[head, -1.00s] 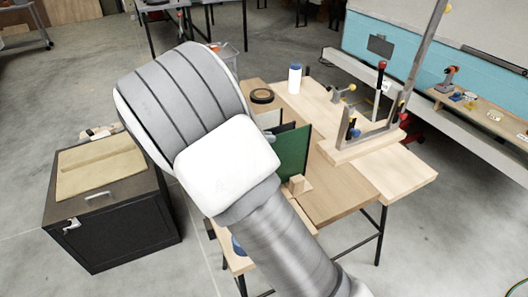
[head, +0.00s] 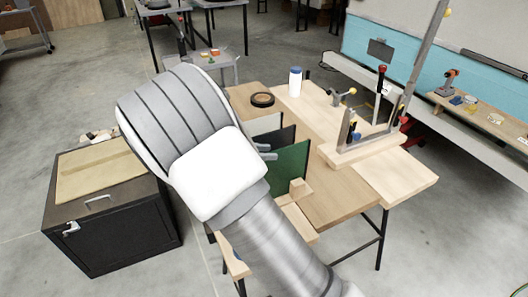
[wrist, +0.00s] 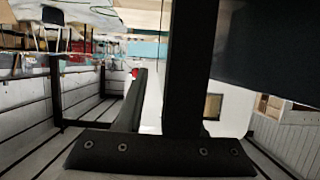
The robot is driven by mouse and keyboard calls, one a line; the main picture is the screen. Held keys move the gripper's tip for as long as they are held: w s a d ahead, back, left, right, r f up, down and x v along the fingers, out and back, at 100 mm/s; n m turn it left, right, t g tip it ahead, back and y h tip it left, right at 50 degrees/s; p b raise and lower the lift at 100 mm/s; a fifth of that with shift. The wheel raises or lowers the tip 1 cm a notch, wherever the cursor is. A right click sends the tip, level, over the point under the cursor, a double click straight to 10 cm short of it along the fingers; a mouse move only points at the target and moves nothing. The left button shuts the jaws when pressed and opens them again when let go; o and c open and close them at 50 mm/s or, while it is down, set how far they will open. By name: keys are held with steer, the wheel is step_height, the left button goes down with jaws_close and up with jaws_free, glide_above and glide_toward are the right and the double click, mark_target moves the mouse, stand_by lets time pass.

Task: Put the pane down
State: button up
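A green pane (head: 290,165) stands upright on the workbench, beside a small wooden block. A dark pane (head: 283,137) and a pale panel (head: 264,125) stand behind it, partly hidden. My gripper (head: 265,151) is at the left edge of the green pane; my arm covers much of it. In the wrist view my gripper's two black fingers (wrist: 155,85) are apart, with a light gap between them and nothing visibly held. A dark flat panel (wrist: 268,45) fills the upper right of that view, outside the right finger; I cannot tell which pane it is.
The workbench (head: 345,203) carries a wooden frame stand (head: 365,149), a tape roll (head: 262,99) and a white bottle (head: 295,82). A black cabinet (head: 115,215) stands at left. A side shelf (head: 480,118) holds a drill (head: 450,80). The bench's front right surface is clear.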

steer(key=shift+r, duration=0.1)
steer(key=shift+a+r+p, duration=0.15)
steer(key=shift+p, duration=0.15)
steer(key=b+v, duration=0.1)
steer(key=v, duration=1)
steer(key=shift+s+a+r, duration=0.1)
steer(key=shift+s+a, duration=0.05)
steer(key=shift+a, duration=0.2)
steer(key=s+d+r+n+g+y, duration=0.2)
steer(key=s+d+r+n+y, duration=0.15)
steer(key=d, duration=0.45)
steer(key=s+d+r+n+g+y, duration=0.2)
steer(key=s+d+y, duration=0.15)
steer(key=d, duration=0.45)
steer(key=s+d+r+n+t+y, duration=0.1)
steer(key=s+n, duration=0.3)
steer(key=s, duration=0.4)
steer(key=s+d+r+n+t+y, duration=0.2)
steer(key=s+d+n+t+y, duration=0.1)
steer(key=s, duration=0.5)
steer(key=shift+d+n+y, duration=0.45)
steer(key=shift+y, duration=0.35)
steer(key=shift+r, duration=0.1)
